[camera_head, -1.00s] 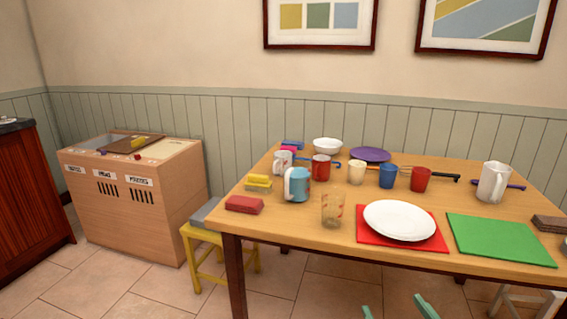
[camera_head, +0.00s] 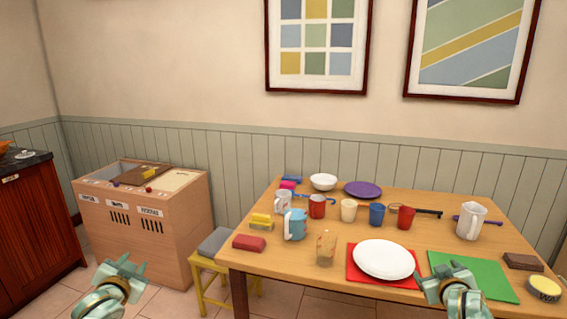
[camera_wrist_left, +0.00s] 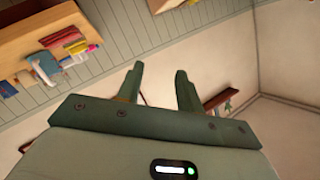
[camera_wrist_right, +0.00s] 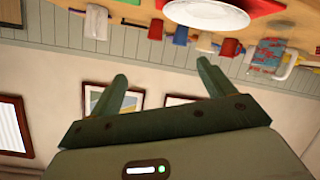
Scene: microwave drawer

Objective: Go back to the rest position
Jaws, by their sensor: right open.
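My left gripper (camera_head: 125,266) is raised in front of the wooden recycling cabinet, at the lower left of the head view. Its two fingers stand apart with nothing between them in the left wrist view (camera_wrist_left: 158,82). My right gripper (camera_head: 453,270) shows at the lower right, in front of the near edge of the green mat (camera_head: 480,278). Its fingers are wide apart and empty in the right wrist view (camera_wrist_right: 163,80). Both grippers are apart from the objects on the table (camera_head: 285,262).
The table holds a white plate (camera_head: 384,259) on a red mat (camera_head: 352,277), a glass (camera_head: 326,249), a white pitcher (camera_head: 472,222) and several mugs. A yellow stool (camera_head: 203,272) stands between the table and the wooden cabinet (camera_head: 150,232). A dark red cabinet (camera_head: 40,235) is at far left.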

